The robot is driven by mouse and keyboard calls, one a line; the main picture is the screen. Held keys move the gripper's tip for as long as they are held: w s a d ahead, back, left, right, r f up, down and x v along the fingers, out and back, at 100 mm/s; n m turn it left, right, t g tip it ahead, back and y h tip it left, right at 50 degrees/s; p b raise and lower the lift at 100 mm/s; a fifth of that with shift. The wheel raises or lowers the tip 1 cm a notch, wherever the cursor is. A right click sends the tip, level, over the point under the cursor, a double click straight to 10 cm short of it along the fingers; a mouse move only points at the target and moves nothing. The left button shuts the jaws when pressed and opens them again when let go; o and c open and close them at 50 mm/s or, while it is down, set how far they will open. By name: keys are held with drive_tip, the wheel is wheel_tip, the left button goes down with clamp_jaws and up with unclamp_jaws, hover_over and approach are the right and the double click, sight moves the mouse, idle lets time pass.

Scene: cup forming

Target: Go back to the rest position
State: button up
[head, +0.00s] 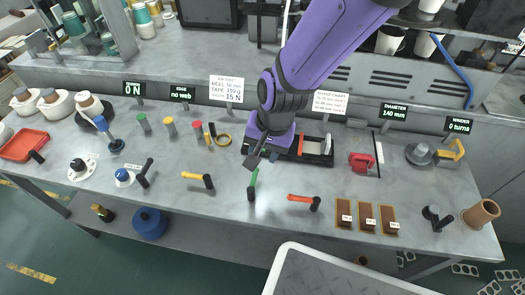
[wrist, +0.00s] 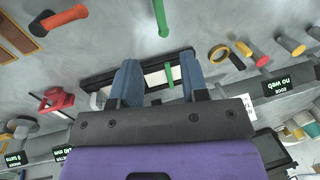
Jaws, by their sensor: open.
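My purple arm reaches down from the top of the head view over the middle of the grey workbench (head: 225,185). My gripper (head: 256,160) is above the bench, in front of a black tray (head: 318,159). In the wrist view the two blue-grey fingers of my gripper (wrist: 160,82) stand apart with nothing held between them. The black tray with pale pieces (wrist: 152,76) lies beyond the fingers, and a green bar (wrist: 168,74) shows between them. A green-handled tool (head: 253,180) lies on the bench just below my gripper; its green handle also shows in the wrist view (wrist: 161,16).
Hammer-like tools with yellow (head: 192,176) and orange (head: 299,198) handles lie near the front edge. A red clamp-like item (head: 361,162), brown blocks (head: 366,217) and a clay-coloured cup (head: 481,213) are to the right. Tape ring (head: 223,140) and coloured-top pegs stand left. Small signs line the back.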

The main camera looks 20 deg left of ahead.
idle(0.3)
drive_tip(key=w+d+r+t, duration=0.1)
drive_tip(key=w+d+r, duration=0.3)
drive_tip(key=d+r, duration=0.65)
drive_tip(key=w+d+r+t, duration=0.2)
drive_tip(key=w+d+r, duration=0.2)
drive_tip(key=d+r, duration=0.65)
drive_tip(key=s+d+r+t, duration=0.1)
drive_tip(key=s+d+r, duration=0.2)
drive_tip(key=d, duration=0.5)
drive_tip(key=s+d+r+m+h, duration=0.1)
drive_tip(key=s+d+r, duration=0.1)
drive_tip(key=s+d, duration=0.4)
drive_tip(key=s+d+r+m+t+h, duration=0.1)
drive_tip(key=s+d+r, duration=0.2)
drive_tip(key=d, duration=0.8)
drive_tip(key=shift+s+r+t, duration=0.3)
drive_tip(key=shift+s+r, duration=0.05)
drive_tip(key=shift+s, duration=0.85)
